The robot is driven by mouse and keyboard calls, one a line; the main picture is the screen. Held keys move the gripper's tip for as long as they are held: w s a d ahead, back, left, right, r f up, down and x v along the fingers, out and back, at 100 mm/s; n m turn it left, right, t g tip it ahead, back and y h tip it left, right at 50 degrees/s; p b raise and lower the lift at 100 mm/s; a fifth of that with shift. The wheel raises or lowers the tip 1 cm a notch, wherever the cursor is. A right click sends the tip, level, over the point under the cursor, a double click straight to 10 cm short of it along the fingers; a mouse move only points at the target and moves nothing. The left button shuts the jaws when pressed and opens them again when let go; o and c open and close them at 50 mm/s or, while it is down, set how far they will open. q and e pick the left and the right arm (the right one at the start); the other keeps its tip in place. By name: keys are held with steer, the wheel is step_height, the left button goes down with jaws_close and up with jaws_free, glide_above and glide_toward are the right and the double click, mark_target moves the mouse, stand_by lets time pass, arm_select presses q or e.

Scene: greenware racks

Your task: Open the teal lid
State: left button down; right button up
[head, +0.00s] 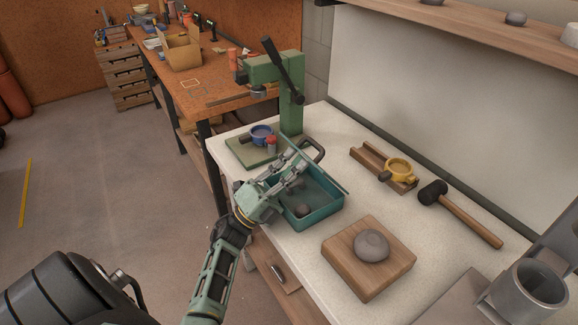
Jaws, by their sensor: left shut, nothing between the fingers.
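A teal box (322,222) stands on the pale worktop, and its inside shows from above. Its teal lid (332,181) stands up along the far side, seen nearly edge-on, with a dark looped handle (318,148) behind it. The lid looks open. A grey lump (303,210) lies in the box. My left gripper (298,168) is shut and empty, over the box's left part and close to the lid's inner side; I cannot tell whether it touches. It hides part of the box and lid. My right gripper is not in view.
A green press (291,112) stands behind the box, with a blue ring-shaped tool (261,134) at its base. To the right are a wooden block (350,280) bearing a clay ball (371,245), a yellow ring tool (400,168), a mallet (465,213) and a grey cup (528,295).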

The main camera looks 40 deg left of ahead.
mark_target(311, 144)
arm_select(q)
steer(key=w+r+g+p, duration=0.1)
steer(key=p, duration=0.3)
steer(key=w+d+r+g+y+p, duration=0.1)
steer(key=g+p, duration=0.1)
steer(key=p, duration=0.1)
steer(key=w+r+g+p, duration=0.1)
steer(key=w+r+p, duration=0.1)
steer(key=p, duration=0.2)
steer(key=shift+d+p, duration=0.3)
steer(key=shift+p, duration=0.05)
steer(key=shift+w+d+f+g+y+p, duration=0.1)
steer(key=shift+w+g+y+p, duration=0.2)
steer(key=shift+g+p, duration=0.25)
steer(key=shift+f, duration=0.1)
